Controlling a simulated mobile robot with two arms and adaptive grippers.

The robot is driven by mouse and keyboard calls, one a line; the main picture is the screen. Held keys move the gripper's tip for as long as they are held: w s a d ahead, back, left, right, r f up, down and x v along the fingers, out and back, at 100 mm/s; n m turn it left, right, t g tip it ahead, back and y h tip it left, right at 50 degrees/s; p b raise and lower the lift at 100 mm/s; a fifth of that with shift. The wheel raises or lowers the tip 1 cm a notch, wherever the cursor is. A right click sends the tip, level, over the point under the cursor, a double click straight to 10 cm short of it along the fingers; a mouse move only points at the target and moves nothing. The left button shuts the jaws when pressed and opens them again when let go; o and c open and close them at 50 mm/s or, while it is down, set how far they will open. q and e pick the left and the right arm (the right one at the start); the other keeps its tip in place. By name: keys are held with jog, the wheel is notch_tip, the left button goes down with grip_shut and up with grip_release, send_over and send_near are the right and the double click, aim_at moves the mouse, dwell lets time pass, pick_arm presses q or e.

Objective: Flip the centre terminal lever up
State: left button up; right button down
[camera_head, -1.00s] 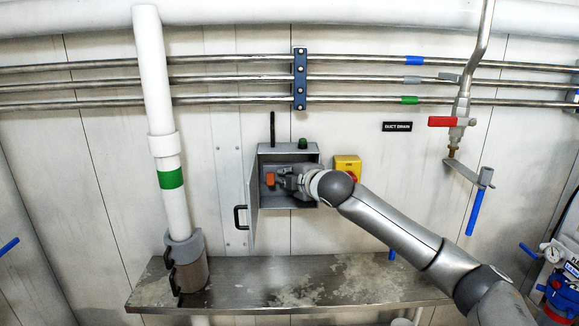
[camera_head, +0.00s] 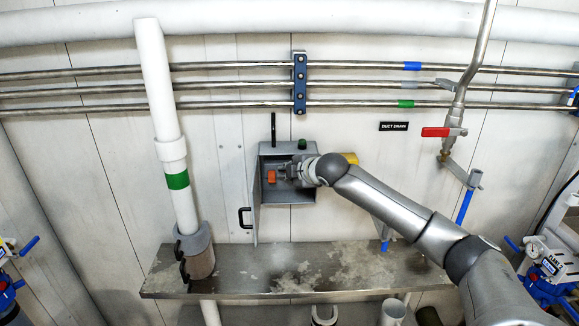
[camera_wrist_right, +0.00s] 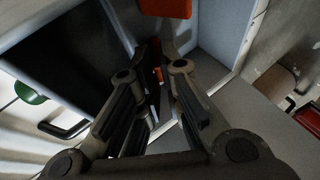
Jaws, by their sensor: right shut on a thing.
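An open grey box (camera_head: 289,150) is on the wall, with its door (camera_head: 249,200) swung out to the left. My right gripper (camera_head: 285,175) reaches into it from the right. An orange block (camera_head: 271,177) sits just left of the fingertips; it is also at the top of the right wrist view (camera_wrist_right: 166,8). In that view my right gripper (camera_wrist_right: 162,68) is shut on a thin dark lever with a small orange-red part (camera_wrist_right: 158,75) between the fingers. The fingers hide most of the lever, so its tilt is unclear. My left gripper is out of view.
A yellow box (camera_head: 351,158) right of the grey box is mostly behind my right wrist. A metal shelf (camera_head: 240,275) runs below. A white pipe (camera_head: 166,120) stands left of the door. A red-handled valve (camera_head: 436,132) is at right.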

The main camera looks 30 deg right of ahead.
jog(key=c, duration=1.6)
grip_release()
jog(key=v, duration=1.2)
